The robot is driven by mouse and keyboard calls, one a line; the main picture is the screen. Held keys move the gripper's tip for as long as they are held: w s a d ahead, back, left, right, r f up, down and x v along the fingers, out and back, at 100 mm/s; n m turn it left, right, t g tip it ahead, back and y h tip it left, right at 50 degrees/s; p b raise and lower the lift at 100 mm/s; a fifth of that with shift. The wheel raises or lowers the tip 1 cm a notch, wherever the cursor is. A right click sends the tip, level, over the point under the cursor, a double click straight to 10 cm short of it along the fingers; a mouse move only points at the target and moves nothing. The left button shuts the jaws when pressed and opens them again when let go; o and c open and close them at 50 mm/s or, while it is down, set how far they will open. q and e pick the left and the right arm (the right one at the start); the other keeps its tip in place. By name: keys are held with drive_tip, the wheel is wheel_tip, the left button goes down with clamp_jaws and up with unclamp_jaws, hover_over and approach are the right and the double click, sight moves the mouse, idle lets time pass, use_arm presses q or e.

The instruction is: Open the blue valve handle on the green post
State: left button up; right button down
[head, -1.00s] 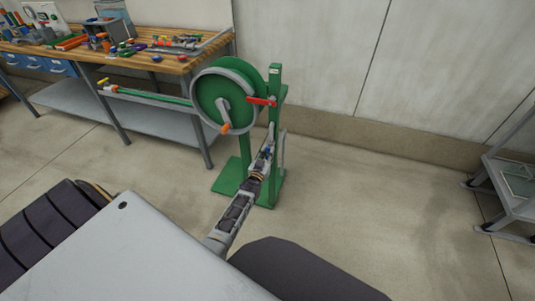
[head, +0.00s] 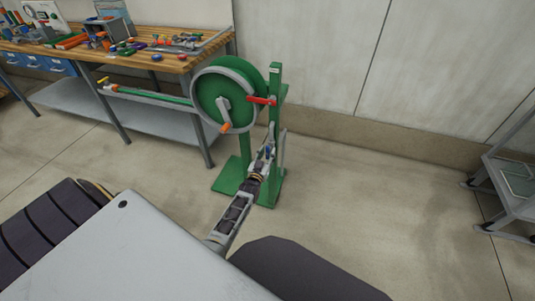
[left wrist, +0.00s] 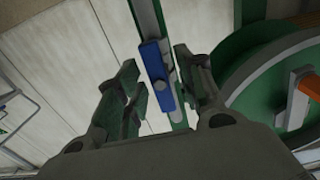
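The blue valve handle (left wrist: 157,75) shows in the left wrist view, lying lengthwise along a grey pipe on the green post (left wrist: 146,17). My left gripper (left wrist: 158,80) is open, with one finger on each side of the handle and a visible gap on both sides. In the head view, my left gripper (head: 268,150) is low at the front of the green post (head: 274,90). There the blue handle is mostly hidden by the gripper. My right gripper is not in view.
A red handle (head: 261,100) sits higher on the post. A green hose reel (head: 224,97) with an orange-knobbed crank stands just left of it. A cluttered workbench (head: 170,62) is at the back left, and a grey rack (head: 510,185) at the right. The floor between is clear.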

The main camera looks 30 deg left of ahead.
use_arm(q)
drive_tip(key=v, duration=1.1)
idle(0.4)
drive_tip(key=shift+s, duration=0.1)
idle(0.4)
